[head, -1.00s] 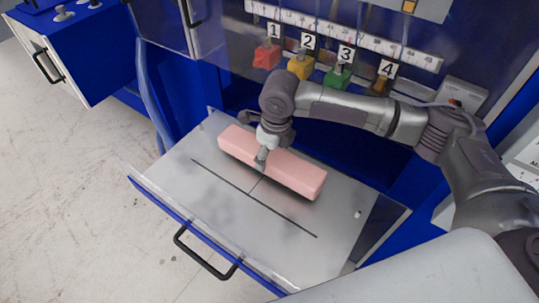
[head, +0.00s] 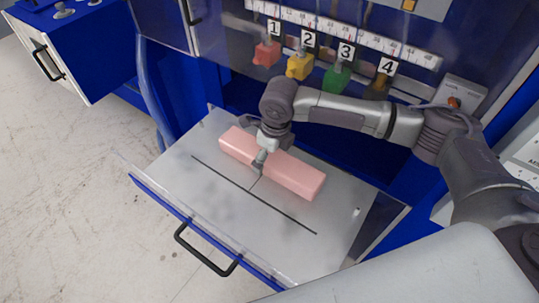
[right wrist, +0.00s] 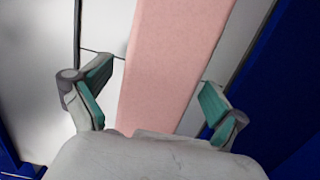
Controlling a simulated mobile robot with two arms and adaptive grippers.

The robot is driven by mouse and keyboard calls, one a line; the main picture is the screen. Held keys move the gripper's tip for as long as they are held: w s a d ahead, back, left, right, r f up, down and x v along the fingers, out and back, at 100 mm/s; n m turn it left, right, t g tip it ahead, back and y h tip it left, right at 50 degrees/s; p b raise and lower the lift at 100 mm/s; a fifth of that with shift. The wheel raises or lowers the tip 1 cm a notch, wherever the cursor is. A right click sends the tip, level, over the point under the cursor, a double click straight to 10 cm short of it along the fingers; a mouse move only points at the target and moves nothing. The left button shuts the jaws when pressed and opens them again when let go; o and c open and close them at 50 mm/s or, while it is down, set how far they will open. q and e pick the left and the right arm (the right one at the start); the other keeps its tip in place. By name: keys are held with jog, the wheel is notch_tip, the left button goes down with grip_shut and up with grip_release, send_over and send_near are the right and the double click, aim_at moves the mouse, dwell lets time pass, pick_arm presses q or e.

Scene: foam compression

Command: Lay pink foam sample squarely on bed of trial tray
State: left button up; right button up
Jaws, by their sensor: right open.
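The pink foam sample (head: 296,174) lies on the bare metal bed of the trial tray (head: 215,184). It sits behind the long black line on the bed, roughly along it. My right gripper (head: 260,162) is over the middle of the foam in the head view and hides part of it. In the right wrist view my right gripper (right wrist: 153,98) is open, with one teal-padded finger on each side of the foam (right wrist: 172,62) and gaps visible between pads and foam. My left gripper is not in view.
The tray is pulled out from a blue cabinet, with a black handle (head: 205,252) at its front. Above it hang numbered coloured pieces, red (head: 267,54), yellow (head: 300,66) and green (head: 336,77) among them, below a ruled scale. Open floor lies to the left.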

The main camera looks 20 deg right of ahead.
aim_at(274, 157)
notch_tip(274, 157, up, 12)
jog(key=s+b, duration=0.1)
jog(key=b, duration=0.1)
jog(key=shift+d, duration=0.45)
jog(key=shift+r, duration=0.1)
